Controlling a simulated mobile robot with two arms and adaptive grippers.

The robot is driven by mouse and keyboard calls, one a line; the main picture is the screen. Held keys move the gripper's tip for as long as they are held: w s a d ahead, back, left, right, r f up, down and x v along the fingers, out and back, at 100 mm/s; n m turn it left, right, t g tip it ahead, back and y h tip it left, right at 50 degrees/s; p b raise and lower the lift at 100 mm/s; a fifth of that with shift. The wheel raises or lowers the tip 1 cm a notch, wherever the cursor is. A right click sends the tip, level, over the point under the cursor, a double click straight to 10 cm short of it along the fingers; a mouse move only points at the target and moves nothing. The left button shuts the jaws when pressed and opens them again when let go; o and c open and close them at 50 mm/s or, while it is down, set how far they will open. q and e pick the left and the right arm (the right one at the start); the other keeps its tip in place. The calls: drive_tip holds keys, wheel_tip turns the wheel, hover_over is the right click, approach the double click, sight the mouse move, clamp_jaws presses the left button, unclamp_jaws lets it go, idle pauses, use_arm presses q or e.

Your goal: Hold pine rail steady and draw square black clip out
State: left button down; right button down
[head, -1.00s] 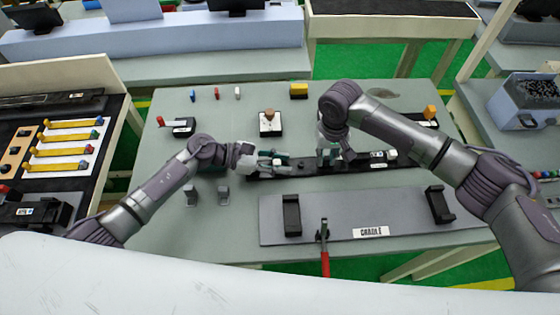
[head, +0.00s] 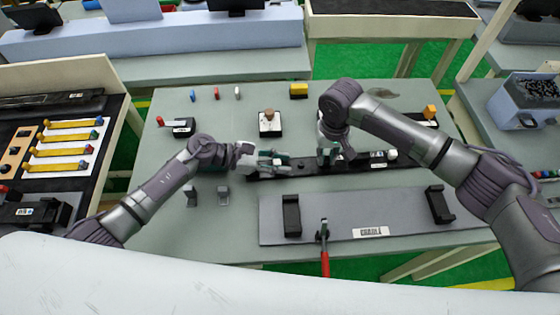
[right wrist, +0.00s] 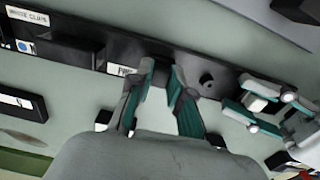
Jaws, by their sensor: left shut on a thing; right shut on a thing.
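The pine rail (head: 272,175) is a long black bar lying across the middle of the table; it also shows in the right wrist view (right wrist: 218,75), with a white label partly reading "PIN". My left gripper (head: 282,160) is shut on the rail near its left end; it shows at the right of the right wrist view (right wrist: 268,108). My right gripper (head: 328,156) is over the rail's middle, pointing down, its green-padded fingers (right wrist: 163,72) close together on the rail. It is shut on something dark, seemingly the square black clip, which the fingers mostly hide.
A grey cradle board (head: 335,215) with two black uprights and a red-handled clamp (head: 324,250) lies in front.

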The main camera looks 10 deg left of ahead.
drive_tip(key=shift+r, duration=0.4)
drive_tip(key=shift+r, duration=2.95)
use_arm(q)
drive_tip(key=c, duration=0.8)
unclamp_jaws()
drive_tip(key=shift+o, duration=0.2)
drive_tip(key=shift+a, duration=0.1)
drive_tip(key=v, duration=1.2)
drive_tip(key=shift+r, duration=0.1)
